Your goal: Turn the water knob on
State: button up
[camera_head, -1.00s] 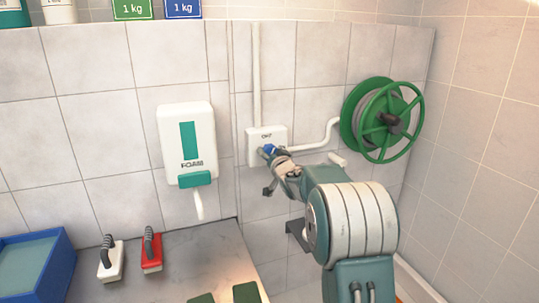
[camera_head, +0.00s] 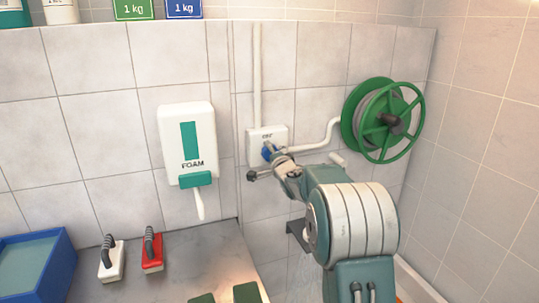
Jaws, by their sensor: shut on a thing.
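The blue water knob (camera_head: 267,153) sits on the front of a white control box (camera_head: 281,134) on the tiled wall. My gripper (camera_head: 262,165) is shut on the knob, with one dark finger pointing out to the left. The fingers and wrist hide part of the knob and the lower part of the box. The small lettering on the box is too blurred to read.
A green hose reel (camera_head: 384,120) is mounted right of the box, with a white pipe (camera_head: 318,143) between them. A white foam dispenser (camera_head: 187,143) hangs to the left. A red brush (camera_head: 152,255), a white brush (camera_head: 111,262) and a blue tub (camera_head: 62,262) are lower left.

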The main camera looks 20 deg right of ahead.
jog(key=shift+d+f+m, duration=0.1)
jog(key=shift+f+m, duration=0.1)
jog(key=shift+m, duration=1)
jog(key=o, duration=1)
jog(key=shift+f, duration=0.1)
jog(key=shift+s+r, duration=0.2)
jog(key=s, duration=1.1)
jog(key=shift+s+f, duration=0.15)
jog(key=shift+s, duration=0.1)
